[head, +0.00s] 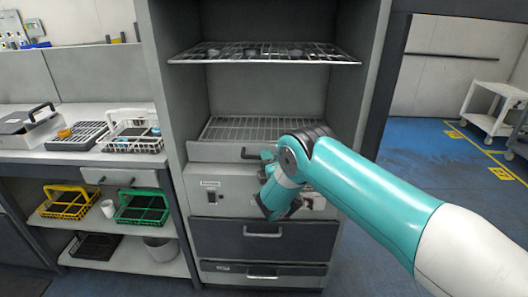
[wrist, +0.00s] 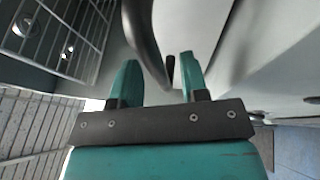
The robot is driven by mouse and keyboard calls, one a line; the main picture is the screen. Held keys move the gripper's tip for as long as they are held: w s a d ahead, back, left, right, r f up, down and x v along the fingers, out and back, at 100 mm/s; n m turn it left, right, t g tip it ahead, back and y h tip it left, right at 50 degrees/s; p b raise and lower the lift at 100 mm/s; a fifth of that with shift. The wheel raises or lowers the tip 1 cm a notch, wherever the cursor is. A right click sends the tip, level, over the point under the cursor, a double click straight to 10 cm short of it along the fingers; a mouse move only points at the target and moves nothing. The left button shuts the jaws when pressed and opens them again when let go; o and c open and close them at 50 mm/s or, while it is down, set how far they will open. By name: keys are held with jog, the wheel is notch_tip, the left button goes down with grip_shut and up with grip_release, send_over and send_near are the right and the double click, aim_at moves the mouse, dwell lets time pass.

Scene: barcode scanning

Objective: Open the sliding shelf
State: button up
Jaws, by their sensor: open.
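The sliding shelf (head: 225,151) is a grey-fronted unit with a wire-grid top in the cabinet, and it looks pushed in. A dark curved handle (head: 251,155) sits on its front, partly hidden by my gripper (head: 267,156). In the wrist view the handle (wrist: 146,38) is a dark bar reaching down between the two teal fingers of my gripper (wrist: 159,75). The fingers are apart, one on either side of the handle's end. I cannot tell whether either touches it.
A second wire shelf (head: 265,58) spans the cabinet above. Below are a control panel (head: 210,190) and drawers with handles (head: 262,233). A counter with baskets (head: 132,137) stands left; a white cart (head: 490,108) is far right. The blue floor (head: 420,145) at right is open.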

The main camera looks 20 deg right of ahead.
jog(key=shift+w+a+r, duration=0.2)
jog(key=shift+w, duration=0.45)
